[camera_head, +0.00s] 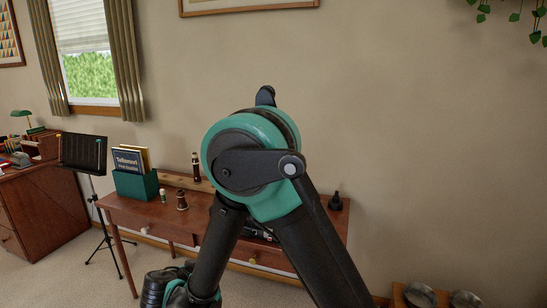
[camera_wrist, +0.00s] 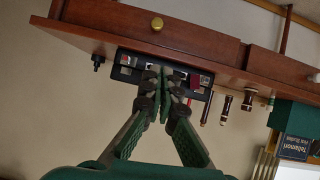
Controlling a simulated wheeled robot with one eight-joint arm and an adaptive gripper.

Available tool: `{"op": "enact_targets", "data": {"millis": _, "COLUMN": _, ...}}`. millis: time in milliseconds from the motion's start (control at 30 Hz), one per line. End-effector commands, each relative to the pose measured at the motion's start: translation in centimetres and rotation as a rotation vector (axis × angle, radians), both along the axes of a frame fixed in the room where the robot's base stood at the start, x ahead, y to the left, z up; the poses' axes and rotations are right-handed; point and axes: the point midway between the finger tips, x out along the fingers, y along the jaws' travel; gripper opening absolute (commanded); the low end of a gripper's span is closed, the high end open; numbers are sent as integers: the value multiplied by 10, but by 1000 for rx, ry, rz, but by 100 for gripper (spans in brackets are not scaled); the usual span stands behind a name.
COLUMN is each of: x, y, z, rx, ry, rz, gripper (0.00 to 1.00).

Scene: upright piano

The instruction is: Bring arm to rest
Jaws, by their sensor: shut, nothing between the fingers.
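My gripper (camera_wrist: 165,74) shows in the wrist view with its two green-padded fingers shut together and nothing between them. The wrist view is upside down. The fingertips overlap a black tray-like case (camera_wrist: 122,72) on the wooden table; I cannot tell how far above it they are. In the head view, my arm stands bent in the middle with its large teal joint high, hiding part of the table. The gripper itself is not visible there; a wrist part shows at the bottom left.
The brown table (camera_head: 130,212) carries a green box (camera_head: 136,185) with books, small wooden pieces (camera_head: 182,200) and a dark piece (camera_head: 335,201). A black music stand (camera_head: 84,152) and a desk (camera_head: 40,215) stand left. Two round metallic things (camera_head: 420,294) lie at lower right.

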Motion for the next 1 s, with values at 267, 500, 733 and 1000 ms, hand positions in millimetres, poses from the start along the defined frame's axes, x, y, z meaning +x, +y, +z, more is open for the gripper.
{"op": "enact_targets", "data": {"millis": 267, "x": 22, "y": -47, "z": 4, "rx": -46, "ry": 111, "rz": -13, "gripper": 0}}
{"op": "enact_targets", "data": {"millis": 500, "x": 39, "y": -117, "z": 8, "rx": -85, "ry": 279, "rz": -13, "gripper": 0}}
{"op": "enact_targets", "data": {"millis": 733, "x": 36, "y": -211, "z": 9, "rx": -79, "ry": 491, "rz": 25, "gripper": 0}}
{"op": "enact_targets", "data": {"millis": 1000, "x": 2, "y": -297, "z": 7, "rx": -3, "ry": 656, "rz": 112, "gripper": 0}}
